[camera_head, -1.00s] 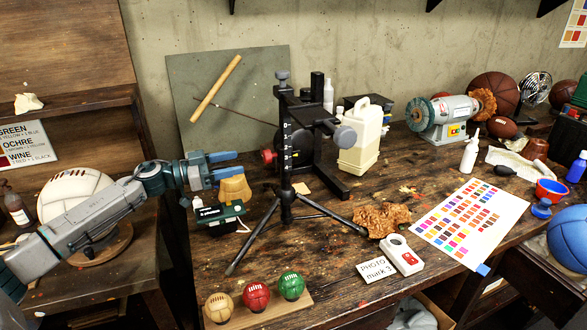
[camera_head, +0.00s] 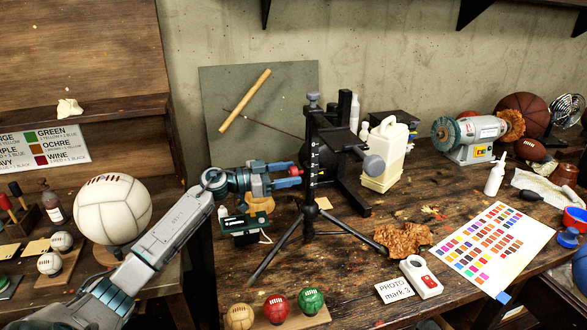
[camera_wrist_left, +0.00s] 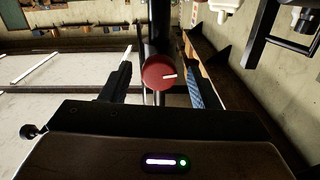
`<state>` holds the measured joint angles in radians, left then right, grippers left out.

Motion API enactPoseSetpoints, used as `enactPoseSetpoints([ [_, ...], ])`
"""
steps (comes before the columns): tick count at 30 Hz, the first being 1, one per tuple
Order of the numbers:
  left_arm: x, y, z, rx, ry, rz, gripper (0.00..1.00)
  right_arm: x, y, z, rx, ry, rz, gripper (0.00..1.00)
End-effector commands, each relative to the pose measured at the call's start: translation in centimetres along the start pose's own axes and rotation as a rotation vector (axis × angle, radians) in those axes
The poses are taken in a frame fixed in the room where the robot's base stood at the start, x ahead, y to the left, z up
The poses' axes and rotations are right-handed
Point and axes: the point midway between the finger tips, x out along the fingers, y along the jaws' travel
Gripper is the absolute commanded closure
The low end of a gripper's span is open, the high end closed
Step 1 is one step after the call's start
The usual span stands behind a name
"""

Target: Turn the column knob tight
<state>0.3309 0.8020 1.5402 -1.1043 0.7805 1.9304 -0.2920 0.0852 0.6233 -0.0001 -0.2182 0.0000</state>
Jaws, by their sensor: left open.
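The black column (camera_head: 314,190) with white scale marks stands upright on a tripod on the workbench. Its red column knob (camera_head: 294,170) is on the column's left side and is partly hidden by my left gripper (camera_head: 290,176). In the left wrist view the round red knob (camera_wrist_left: 160,73) has a white pointer line aimed right. It lies between the two spread fingers of my left gripper (camera_wrist_left: 158,85), with gaps showing on both sides. My left gripper is open and holds nothing. My right gripper is not in view.
Small yellow, red and green balls (camera_head: 277,307) lie at the bench's front. A black box (camera_head: 245,225) is below my left gripper. A white jug (camera_head: 384,155), bench grinder (camera_head: 468,137) and colour chart (camera_head: 492,248) are to the right. A white ball (camera_head: 113,210) stands left.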

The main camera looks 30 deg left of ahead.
Motion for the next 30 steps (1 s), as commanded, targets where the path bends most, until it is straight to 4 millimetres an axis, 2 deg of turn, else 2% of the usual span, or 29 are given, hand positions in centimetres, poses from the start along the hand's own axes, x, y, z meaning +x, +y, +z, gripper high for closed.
enactPoseSetpoints([
  [6,1.6,0.0,-0.1,0.000,0.000,0.001,0.45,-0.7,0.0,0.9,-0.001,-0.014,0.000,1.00],
  [16,1.8,0.1,0.0,0.000,-0.001,0.001,0.45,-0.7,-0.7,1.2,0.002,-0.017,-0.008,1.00],
  [23,1.8,0.0,0.0,0.000,0.000,0.001,0.90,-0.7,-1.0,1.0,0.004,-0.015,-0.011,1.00],
  [30,1.8,0.0,0.0,0.014,0.000,0.001,0.89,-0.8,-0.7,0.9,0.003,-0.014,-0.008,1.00],
])
